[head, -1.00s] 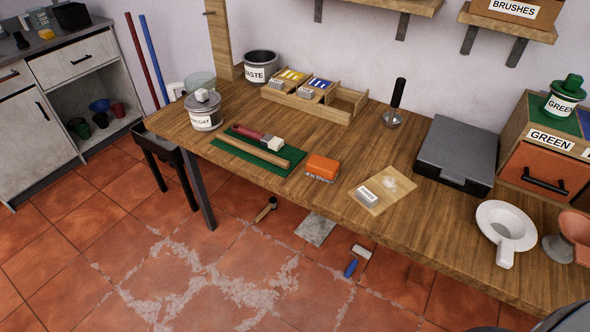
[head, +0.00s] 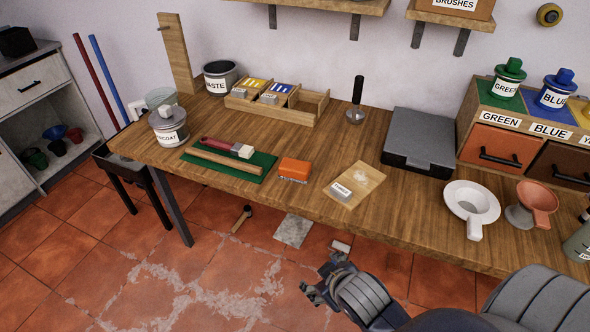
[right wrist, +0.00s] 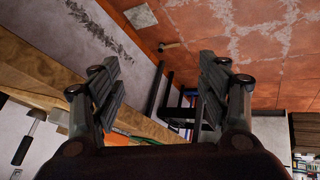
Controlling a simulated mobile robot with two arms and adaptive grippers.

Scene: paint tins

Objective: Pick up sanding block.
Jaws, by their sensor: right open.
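An orange block (head: 294,169) with a pale grey underside, which looks like the sanding block, lies on the wooden workbench (head: 250,195) near its front edge, right of a green mat. My right gripper (head: 320,278) is open and empty, in front of the bench edge and below and right of the block in the head view. My left gripper is not in view.
The green mat (head: 259,173) holds a brush and a wooden stick. A tan sheet (head: 366,177) with a small labelled block lies to the right. A dark grey case (head: 419,143), a wooden tray (head: 318,107) and a lidded tin (head: 169,127) stand around.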

